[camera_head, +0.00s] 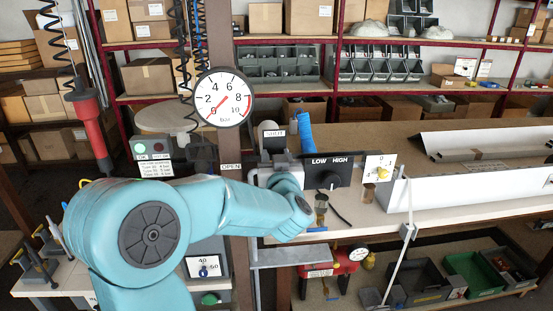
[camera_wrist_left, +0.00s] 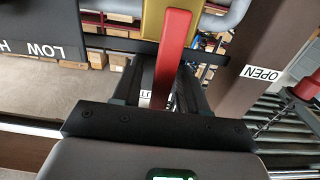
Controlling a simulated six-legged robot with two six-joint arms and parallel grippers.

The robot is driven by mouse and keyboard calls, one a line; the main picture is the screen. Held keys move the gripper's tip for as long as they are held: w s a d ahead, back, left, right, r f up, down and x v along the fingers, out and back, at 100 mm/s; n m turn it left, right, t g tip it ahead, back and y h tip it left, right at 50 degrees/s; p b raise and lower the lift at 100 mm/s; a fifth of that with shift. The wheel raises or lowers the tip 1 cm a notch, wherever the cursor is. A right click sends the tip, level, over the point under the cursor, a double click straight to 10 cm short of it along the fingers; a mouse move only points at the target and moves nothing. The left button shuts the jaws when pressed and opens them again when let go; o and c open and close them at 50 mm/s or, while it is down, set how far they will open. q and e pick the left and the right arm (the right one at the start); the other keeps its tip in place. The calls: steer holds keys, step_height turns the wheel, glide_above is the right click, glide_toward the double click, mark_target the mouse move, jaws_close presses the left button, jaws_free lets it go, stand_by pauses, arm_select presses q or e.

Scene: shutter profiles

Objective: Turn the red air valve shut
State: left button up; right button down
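The red valve lever (camera_wrist_left: 173,45) shows in the left wrist view, running down from a yellow valve body (camera_wrist_left: 156,18) on a grey pipe. My left gripper (camera_wrist_left: 165,78) has its two dark fingers on either side of the lever. A gap shows at the lever's left, so the fingers look apart; contact is unclear. In the head view my left gripper (camera_head: 279,162) is mostly hidden behind its teal arm, and the lever cannot be made out. An OPEN sign (camera_head: 231,167) and a SHUT sign (camera_head: 274,133) are near it. My right gripper is not in view.
A round gauge (camera_head: 224,97) has its red needle near 0. A black LOW HIGH panel (camera_head: 327,171) with a knob stands right of the gripper. A workbench (camera_head: 430,208) carries a long white profile box (camera_head: 480,190). Coiled hoses hang at the left.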

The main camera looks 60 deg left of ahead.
arm_select(q)
steer(key=shift+f, duration=0.1)
steer(key=shift+d, duration=0.25)
steer(key=b+v, duration=0.2)
steer(key=v, duration=1.4)
steer(key=shift+s, duration=0.1)
